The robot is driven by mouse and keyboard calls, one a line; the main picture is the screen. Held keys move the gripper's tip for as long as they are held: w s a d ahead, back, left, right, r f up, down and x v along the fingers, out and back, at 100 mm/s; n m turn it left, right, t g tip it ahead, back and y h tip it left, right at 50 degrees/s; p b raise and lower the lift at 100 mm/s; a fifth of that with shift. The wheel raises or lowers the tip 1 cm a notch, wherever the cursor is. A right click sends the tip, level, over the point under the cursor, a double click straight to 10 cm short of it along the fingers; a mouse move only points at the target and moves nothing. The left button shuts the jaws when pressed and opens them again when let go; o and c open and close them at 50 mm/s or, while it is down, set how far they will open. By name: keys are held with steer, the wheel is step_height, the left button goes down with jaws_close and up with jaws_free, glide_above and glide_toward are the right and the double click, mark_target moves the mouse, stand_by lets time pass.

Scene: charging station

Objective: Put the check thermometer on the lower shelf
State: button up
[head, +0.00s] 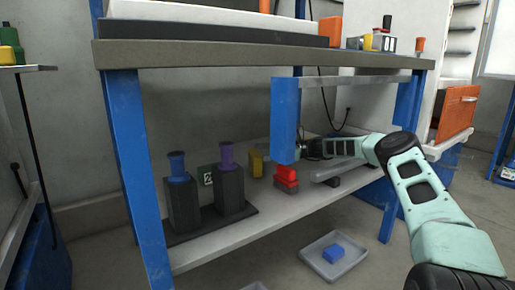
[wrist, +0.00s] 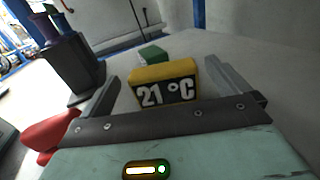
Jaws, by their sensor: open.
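The check thermometer (wrist: 165,85) is a yellow block with a dark face reading "21 °C". In the wrist view it stands upright on a pale surface, between the two fingers of my gripper (wrist: 162,73). The fingers are apart, with visible room on both sides of it. In the head view a yellow block (head: 256,163), seemingly the thermometer, stands on the lower shelf (head: 215,243) of the bench. My gripper is mostly hidden there behind a blue upright; only the wrist shows.
Dark holders (head: 230,188) with blue and purple-topped items stand on the shelf's left. Red blocks (head: 286,178) are close to the gripper. A blue upright (head: 285,120) and the bench top (head: 250,54) crowd the arm. A green block (wrist: 152,54) lies behind the thermometer.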

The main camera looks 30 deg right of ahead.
steer(key=shift+p+v, duration=0.7)
steer(key=shift+v, duration=1)
